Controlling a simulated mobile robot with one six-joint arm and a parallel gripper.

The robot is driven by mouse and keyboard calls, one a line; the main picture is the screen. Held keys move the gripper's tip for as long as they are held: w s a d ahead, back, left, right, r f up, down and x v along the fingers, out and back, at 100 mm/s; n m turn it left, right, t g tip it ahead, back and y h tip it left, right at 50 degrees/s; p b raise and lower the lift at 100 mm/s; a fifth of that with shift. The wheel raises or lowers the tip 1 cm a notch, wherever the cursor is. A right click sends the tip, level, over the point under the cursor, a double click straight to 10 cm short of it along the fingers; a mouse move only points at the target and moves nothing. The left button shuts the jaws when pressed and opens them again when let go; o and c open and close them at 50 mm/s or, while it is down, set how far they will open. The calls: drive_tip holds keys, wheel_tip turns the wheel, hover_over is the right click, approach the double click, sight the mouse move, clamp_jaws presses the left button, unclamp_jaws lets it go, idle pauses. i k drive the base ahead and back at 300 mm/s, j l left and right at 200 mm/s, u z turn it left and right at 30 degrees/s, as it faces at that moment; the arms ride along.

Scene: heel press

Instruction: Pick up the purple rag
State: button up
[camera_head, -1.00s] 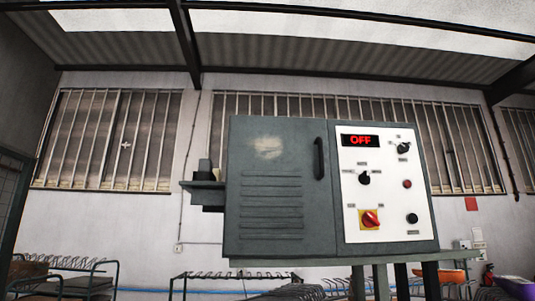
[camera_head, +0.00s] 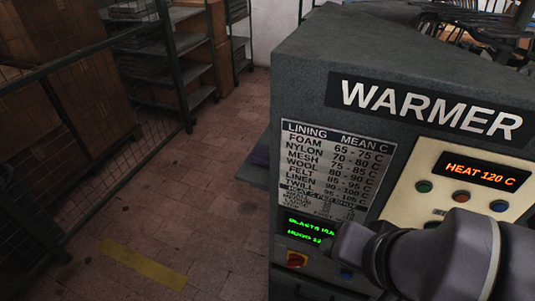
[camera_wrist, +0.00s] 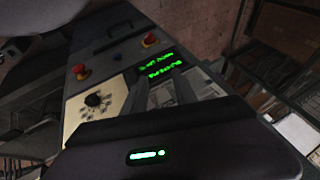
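I see no purple cloth in the wrist view. My gripper (camera_wrist: 161,85) shows in the wrist view with its two grey fingers apart and nothing seen between them. It is over the warmer's panel side, away from the purple patch.
The grey warmer (camera_head: 400,65) fills the right of the head view, its display (camera_head: 481,172) reading HEAT 120 C. A wire mesh fence (camera_head: 95,60) and shelving (camera_head: 165,60) stand at the left. The tiled floor (camera_head: 190,200) between is clear.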

sight(260, 153)
drive_tip(key=j+z, duration=0.3)
drive_tip(key=j, duration=0.95)
drive_tip(key=i+j+z, duration=0.1)
drive_tip(key=i+j, duration=0.15)
drive_tip(key=i+j+z, duration=0.15)
drive_tip(key=j, duration=0.35)
drive_tip(key=i+j+z, duration=0.1)
drive_tip(key=i+j, duration=0.25)
